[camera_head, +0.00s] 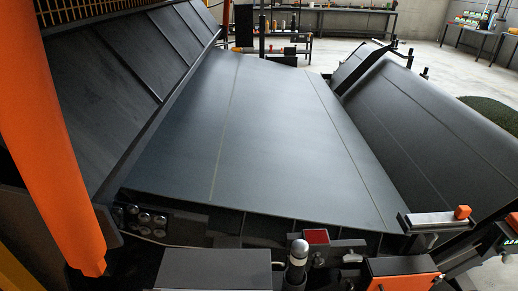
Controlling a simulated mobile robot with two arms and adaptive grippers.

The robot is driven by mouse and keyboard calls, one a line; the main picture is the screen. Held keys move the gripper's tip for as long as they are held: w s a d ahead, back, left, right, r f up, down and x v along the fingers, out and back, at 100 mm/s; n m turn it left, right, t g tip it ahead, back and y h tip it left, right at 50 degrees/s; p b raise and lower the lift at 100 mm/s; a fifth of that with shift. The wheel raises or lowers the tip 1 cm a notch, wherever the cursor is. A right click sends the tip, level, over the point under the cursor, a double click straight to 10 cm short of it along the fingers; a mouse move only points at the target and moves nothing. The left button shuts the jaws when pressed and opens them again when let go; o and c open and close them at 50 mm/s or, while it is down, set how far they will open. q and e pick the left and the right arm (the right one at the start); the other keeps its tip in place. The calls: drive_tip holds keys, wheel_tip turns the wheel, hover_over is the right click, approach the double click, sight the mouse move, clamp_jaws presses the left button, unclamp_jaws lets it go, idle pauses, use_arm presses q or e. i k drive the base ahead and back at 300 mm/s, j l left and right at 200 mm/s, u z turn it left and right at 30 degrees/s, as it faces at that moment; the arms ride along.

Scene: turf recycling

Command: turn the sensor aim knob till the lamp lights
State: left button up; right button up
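I cannot tell which part is the sensor aim knob. An orange block (462,212) sits at the right end of a pale bar (432,219) at the machine's right front corner. A dark upright cylinder with a pale domed top (299,249) stands at the front edge; I cannot tell whether it is the lamp or the sensor. A small red square (316,237) is beside it, on a dark block. No lit lamp is plain to see. Neither of my grippers shows in the head view.
A wide dark sloping bed (265,130) fills the middle. A dark roller (430,130) lies at right. A large orange part (50,130) blocks the left side. An orange box (402,279) and a grey box (215,270) are in front. A green-digit display (511,241) is at the right edge.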

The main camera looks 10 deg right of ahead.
sight(318, 263)
drive_tip(key=z, duration=1.05)
